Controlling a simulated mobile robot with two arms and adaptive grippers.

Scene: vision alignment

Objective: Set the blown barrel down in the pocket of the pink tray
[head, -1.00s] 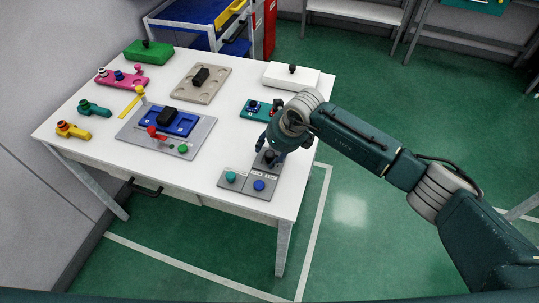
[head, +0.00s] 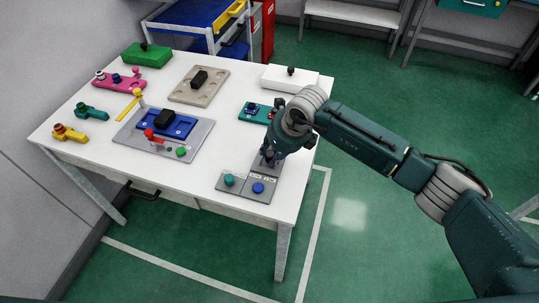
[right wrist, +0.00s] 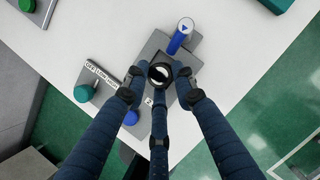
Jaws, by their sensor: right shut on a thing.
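My right gripper (head: 268,156) is over the grey two-button stand at the table's near right. In the right wrist view its three fingers (right wrist: 158,82) are closed around a dark round barrel (right wrist: 160,71) with a black ring rim. Whether the barrel still touches the stand I cannot tell. The pink tray (head: 127,85) lies at the table's back left, with a pale ringed piece, a blue knob and a pink knob on it. Its pocket is too small to make out. My left gripper is out of view.
The grey stand (head: 236,192) has a teal button (head: 229,179) and a blue button (head: 258,188). A grey board with a blue plate (head: 190,147), a beige tray (head: 214,90) and a green box (head: 147,56) also occupy the table.

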